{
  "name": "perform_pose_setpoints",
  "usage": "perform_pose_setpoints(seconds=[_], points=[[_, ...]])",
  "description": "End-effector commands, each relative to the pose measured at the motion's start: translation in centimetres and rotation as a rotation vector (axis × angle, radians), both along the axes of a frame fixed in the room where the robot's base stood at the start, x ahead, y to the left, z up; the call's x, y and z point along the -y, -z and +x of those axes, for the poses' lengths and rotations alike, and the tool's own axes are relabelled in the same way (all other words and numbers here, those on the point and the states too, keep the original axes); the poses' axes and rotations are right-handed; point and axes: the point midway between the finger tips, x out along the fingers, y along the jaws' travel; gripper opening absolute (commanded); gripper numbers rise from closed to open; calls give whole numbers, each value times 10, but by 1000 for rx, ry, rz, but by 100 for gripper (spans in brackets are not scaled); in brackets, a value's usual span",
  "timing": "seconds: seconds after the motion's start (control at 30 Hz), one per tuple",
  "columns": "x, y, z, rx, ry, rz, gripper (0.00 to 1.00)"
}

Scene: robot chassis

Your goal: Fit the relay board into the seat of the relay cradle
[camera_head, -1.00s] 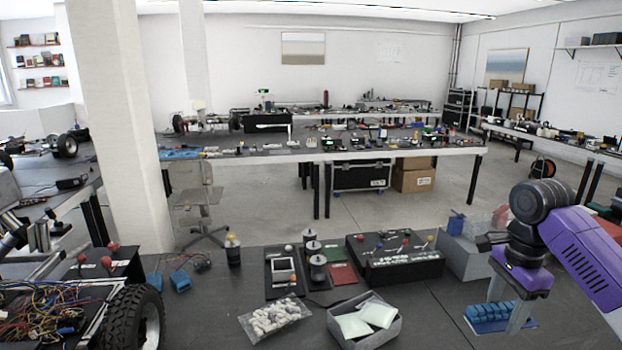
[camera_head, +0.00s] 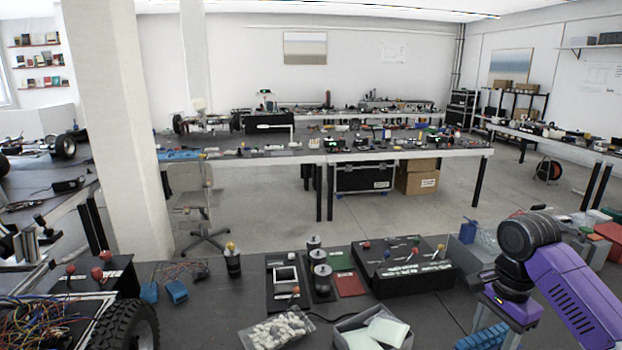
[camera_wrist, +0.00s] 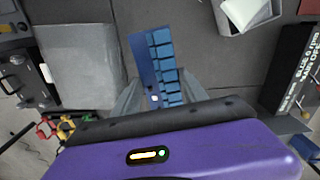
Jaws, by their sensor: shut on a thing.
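The relay board, a blue strip with a row of blue blocks, is between the two grey fingers of my gripper in the wrist view (camera_wrist: 158,65), and my gripper (camera_wrist: 157,92) is shut on it. In the head view the board (camera_head: 484,337) is at the lower right, partly cut by the bottom edge, under my purple gripper (camera_head: 503,325). I cannot tell whether the board touches the bench. I cannot identify the relay cradle or its seat for sure in either view.
On the dark bench stand an open grey box (camera_head: 350,336) with pale packets, a bag of white pieces (camera_head: 276,331), a black console (camera_head: 405,268) with levers, and dark trays (camera_head: 284,290) with cylinders. A wired chassis (camera_head: 50,325) with a tyre is at left.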

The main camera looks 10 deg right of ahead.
Motion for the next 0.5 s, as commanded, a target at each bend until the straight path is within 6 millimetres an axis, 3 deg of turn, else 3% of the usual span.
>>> perform_pose_setpoints(seconds=[0.27,0.5], points=[[-42,77,-22,-2,-306,6,5],[-113,163,-59,1,-752,8,5]])
